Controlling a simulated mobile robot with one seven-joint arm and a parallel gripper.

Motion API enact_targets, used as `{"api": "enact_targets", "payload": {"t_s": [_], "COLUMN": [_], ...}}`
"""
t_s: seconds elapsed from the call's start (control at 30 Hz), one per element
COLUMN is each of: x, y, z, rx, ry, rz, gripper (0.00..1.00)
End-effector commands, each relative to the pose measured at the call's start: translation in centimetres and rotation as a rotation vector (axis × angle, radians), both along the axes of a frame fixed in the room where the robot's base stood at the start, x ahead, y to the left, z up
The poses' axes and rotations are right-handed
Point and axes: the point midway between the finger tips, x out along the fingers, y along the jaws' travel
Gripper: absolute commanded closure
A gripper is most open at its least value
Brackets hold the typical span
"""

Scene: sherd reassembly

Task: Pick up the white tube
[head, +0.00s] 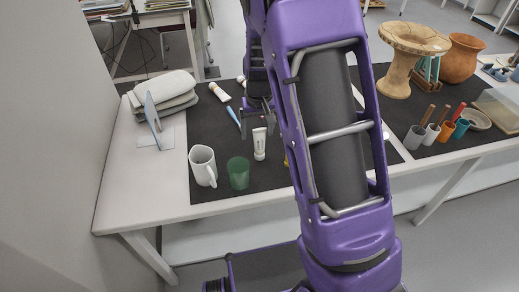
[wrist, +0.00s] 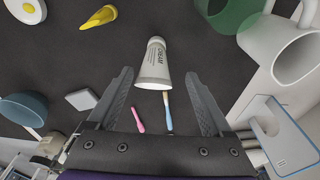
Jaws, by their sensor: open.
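In the wrist view the white tube (wrist: 154,65) shows the word CREAM and lies ahead, between the lines of my two fingers. My gripper (head: 257,118) is close behind the tube in the head view. In the wrist view my gripper (wrist: 158,78) is open, with a finger on each side and clear gaps to the tube. Whether the tube is between the fingertips in depth, I cannot tell.
A green cup (head: 238,173) and a white mug (head: 203,166) stand left of the tube. A blue brush (wrist: 167,110) and a pink stick (wrist: 138,118) lie near my fingers. A yellow tube (wrist: 101,17) lies nearby. Another white tube (head: 219,92) lies farther back.

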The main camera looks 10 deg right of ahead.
Motion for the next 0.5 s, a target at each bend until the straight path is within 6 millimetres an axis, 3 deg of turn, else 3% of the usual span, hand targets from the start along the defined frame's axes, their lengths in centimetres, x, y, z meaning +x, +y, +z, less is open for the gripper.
{"api": "enact_targets", "payload": {"t_s": [0.27,0.5], "x": [0.3,0.7], "y": [-0.2,-0.8], "z": [-2.2,-5.7], "rx": [0.000,0.000], "ry": [0.001,0.002], "rz": [-0.001,0.001], "gripper": [0.16,0.16]}}
